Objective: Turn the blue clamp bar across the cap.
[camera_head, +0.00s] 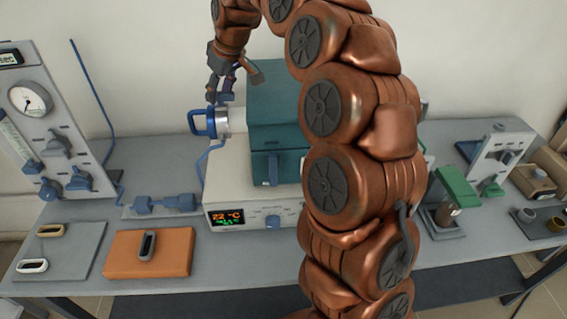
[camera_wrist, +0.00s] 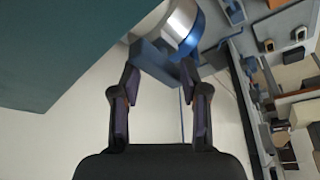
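The silver cap (camera_head: 237,119) sticks out of the left side of the teal furnace (camera_head: 277,128). It also shows at the top of the wrist view (camera_wrist: 181,18), with a blue ring (camera_wrist: 194,45) around it. A blue loop handle (camera_head: 200,122) is at the cap's left. The blue clamp bar (camera_wrist: 154,61) lies slantwise in front of the cap in the wrist view. My gripper (camera_head: 223,96) is just above the cap. In the wrist view, its fingertips (camera_wrist: 160,72) stand apart, one at each side of the bar. Whether they press on it I cannot tell.
The furnace's white base (camera_head: 250,180) has a lit display (camera_head: 228,217). A gauge panel (camera_head: 45,120) stands at left, with a blue valve piece (camera_head: 165,203) on the bench. An orange pad (camera_head: 148,262) is in front. My arm hides the furnace's right side. A green-topped device (camera_head: 455,190) stands at right.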

